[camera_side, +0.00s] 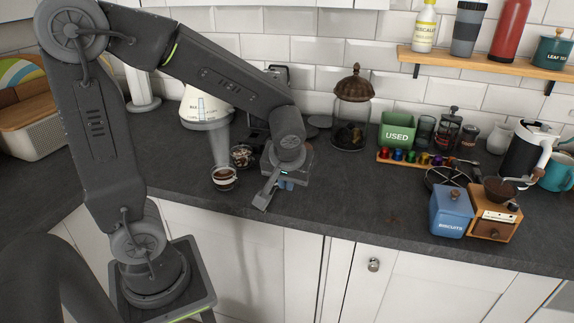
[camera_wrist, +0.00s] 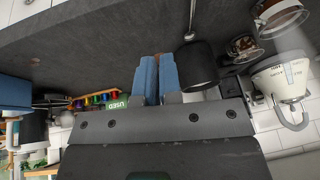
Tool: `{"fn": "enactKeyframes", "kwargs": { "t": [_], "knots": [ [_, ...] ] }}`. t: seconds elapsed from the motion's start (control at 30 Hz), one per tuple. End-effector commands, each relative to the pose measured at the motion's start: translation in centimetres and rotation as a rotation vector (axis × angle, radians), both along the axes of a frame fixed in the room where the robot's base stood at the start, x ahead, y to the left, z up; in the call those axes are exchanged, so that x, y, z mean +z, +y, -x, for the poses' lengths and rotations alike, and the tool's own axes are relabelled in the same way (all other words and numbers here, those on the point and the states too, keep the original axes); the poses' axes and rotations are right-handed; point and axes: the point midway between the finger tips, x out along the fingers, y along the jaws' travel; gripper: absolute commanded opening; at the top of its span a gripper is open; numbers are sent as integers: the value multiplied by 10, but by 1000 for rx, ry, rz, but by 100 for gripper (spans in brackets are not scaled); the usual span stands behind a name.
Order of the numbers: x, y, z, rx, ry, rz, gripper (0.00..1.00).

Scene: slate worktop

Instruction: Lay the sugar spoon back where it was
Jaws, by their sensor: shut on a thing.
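In the wrist view my gripper (camera_wrist: 158,58) has its two blue fingers close together with a thin gap. In the side view my gripper (camera_side: 287,184) is low over the worktop, right of the glass of sugar cubes (camera_side: 242,155). It is shut on the sugar spoon, but the fingers hide the grip. A slim metal piece with a rounded end (camera_wrist: 190,28) shows right of the fingertips in the wrist view; I cannot tell if it belongs to the spoon. No spoon is clear in the side view. The glass also shows in the wrist view (camera_wrist: 243,47).
A coffee cup (camera_side: 224,178) stands left of my gripper. A black canister (camera_wrist: 195,65) is close beside the fingers in the wrist view. Coffee pods (camera_side: 412,156), a blue biscuit tin (camera_side: 450,212) and a grinder (camera_side: 494,215) stand right.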

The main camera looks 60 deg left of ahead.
Motion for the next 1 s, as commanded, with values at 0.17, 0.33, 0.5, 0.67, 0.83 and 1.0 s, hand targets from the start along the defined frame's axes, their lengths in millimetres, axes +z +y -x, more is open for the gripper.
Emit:
{"fn": "enactKeyframes", "kwargs": {
  "t": [0.17, 0.33, 0.5, 0.67, 0.83, 1.0],
  "knots": [
    [-14, 0, 0, -1, 3, -1, 0],
    [-34, 0, 0, -2, 4, -1, 0],
    [-53, 0, 0, -2, 4, 1, 0],
    [-69, 0, 1, -1, 3, 1, 0],
    [-80, 0, 0, 0, 2, 1, 0],
    [-84, 0, 0, 0, -1, 1, 0]
  ]
}}
